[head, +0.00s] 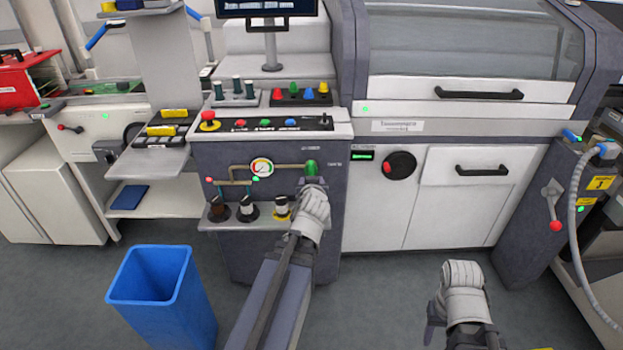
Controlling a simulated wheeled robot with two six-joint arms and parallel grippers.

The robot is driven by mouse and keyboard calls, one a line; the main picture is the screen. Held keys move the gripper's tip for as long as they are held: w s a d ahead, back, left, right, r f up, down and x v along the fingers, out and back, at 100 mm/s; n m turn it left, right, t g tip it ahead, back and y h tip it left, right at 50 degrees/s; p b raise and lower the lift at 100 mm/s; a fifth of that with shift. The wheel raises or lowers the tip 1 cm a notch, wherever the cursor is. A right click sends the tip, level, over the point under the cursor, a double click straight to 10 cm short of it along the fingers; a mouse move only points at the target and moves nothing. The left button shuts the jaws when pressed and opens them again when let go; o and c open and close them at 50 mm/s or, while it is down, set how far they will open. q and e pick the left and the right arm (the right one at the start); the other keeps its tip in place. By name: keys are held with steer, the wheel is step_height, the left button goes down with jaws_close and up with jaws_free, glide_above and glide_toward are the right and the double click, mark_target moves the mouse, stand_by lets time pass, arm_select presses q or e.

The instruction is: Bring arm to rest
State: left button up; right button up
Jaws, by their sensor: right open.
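My left arm reaches up the middle of the head view, and its gripper (312,184) is in front of the dark grey panel (230,165), just below a green knob (311,166). The glove-like wrist hides its fingers, so I cannot tell whether it is open, shut or touching the knob. My right gripper (436,312) is low in the lower right, above the floor and well apart from the machine. It is open, with nothing seen in it.
A blue bin (163,295) stands on the floor at lower left. A white cabinet (400,212) is behind. A grey hose (575,215) hangs at right.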

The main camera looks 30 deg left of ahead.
stand_by(0.3)
arm_select(q)
steer(key=s+d+f+m+g+h, duration=0.25)
steer(key=d+f, duration=0.25)
steer(key=d, duration=0.4)
steer(key=s+d+f+m+g+h, duration=0.25)
steer(key=d+f, duration=0.25)
steer(key=d, duration=0.5)
steer(key=s+d+f+m+g, duration=0.2)
steer(key=s+d+g, duration=0.1)
steer(key=s+d, duration=0.4)
steer(key=s+d+f+m+g, duration=0.2)
steer(key=s+d+m+g, duration=0.1)
steer(key=s+d, duration=0.35)
step_height(320, 180, up, 18)
steer(key=s+p, duration=0.1)
steer(key=p, duration=1.6)
steer(key=shift+d+g+h, duration=0.2)
steer(key=shift+g+h, duration=0.1)
steer(key=shift+h, duration=0.1)
steer(key=shift+s+a, duration=0.1)
